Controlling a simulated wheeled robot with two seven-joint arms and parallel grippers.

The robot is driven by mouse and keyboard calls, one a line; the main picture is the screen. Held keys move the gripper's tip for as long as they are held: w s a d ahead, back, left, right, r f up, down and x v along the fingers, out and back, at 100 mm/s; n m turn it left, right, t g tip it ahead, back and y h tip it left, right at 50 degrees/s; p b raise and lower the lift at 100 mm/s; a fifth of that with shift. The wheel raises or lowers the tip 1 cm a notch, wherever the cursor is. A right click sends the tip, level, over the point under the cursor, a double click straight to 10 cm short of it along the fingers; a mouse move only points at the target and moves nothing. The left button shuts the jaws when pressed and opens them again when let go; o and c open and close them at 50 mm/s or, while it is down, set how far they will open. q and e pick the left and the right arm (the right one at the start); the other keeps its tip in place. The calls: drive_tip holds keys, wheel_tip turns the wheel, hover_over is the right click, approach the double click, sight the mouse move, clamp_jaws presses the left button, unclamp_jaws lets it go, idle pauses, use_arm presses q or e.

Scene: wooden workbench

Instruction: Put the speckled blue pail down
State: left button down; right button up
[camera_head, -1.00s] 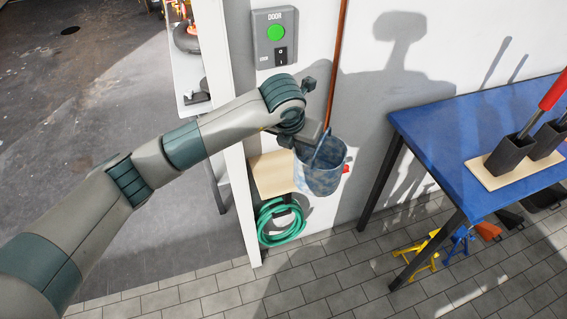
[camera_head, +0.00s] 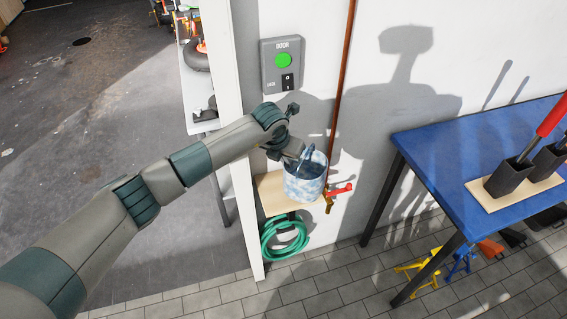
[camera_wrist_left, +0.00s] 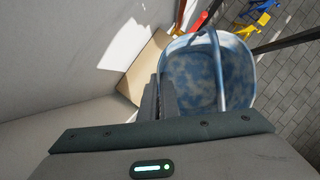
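The speckled blue pail (camera_head: 304,183) is upright beside the wall, with its open top and raised handle showing. It also shows in the left wrist view (camera_wrist_left: 192,78). My left gripper (camera_head: 299,158) is at the pail's near rim; in the left wrist view its fingers (camera_wrist_left: 163,98) appear shut on the pail's wall at the left side, while the handle arches over the opening. The pail overlaps the right part of a small wooden shelf (camera_head: 268,187) in the head view. I cannot tell whether its base touches the shelf. My right gripper is not in view.
A red-handled tap (camera_head: 340,190) is close to the pail's right. A green hose (camera_head: 284,252) hangs below the shelf. A blue table (camera_head: 450,160) stands at the right. A door button box (camera_head: 283,64) and a copper pipe (camera_head: 342,80) are on the wall.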

use_arm(q)
drive_tip(key=shift+w+a+f, duration=0.3)
drive_tip(key=shift+w+f, duration=0.1)
drive_tip(key=shift+w, duration=0.15)
drive_tip(key=shift+w+a+f, duration=0.25)
drive_tip(key=shift+w+f, duration=0.1)
drive_tip(key=shift+w, duration=0.15)
drive_tip(key=shift+p, duration=0.35)
wheel_tip(320, 180, down, 4)
drive_tip(key=shift+r+p, duration=0.25)
drive_tip(key=shift+p, duration=0.7)
drive_tip(key=shift+f, duration=0.2)
drive_tip(key=shift+f, duration=0.15)
drive_tip(key=c, duration=2)
unclamp_jaws()
drive_tip(key=shift+r, duration=0.2)
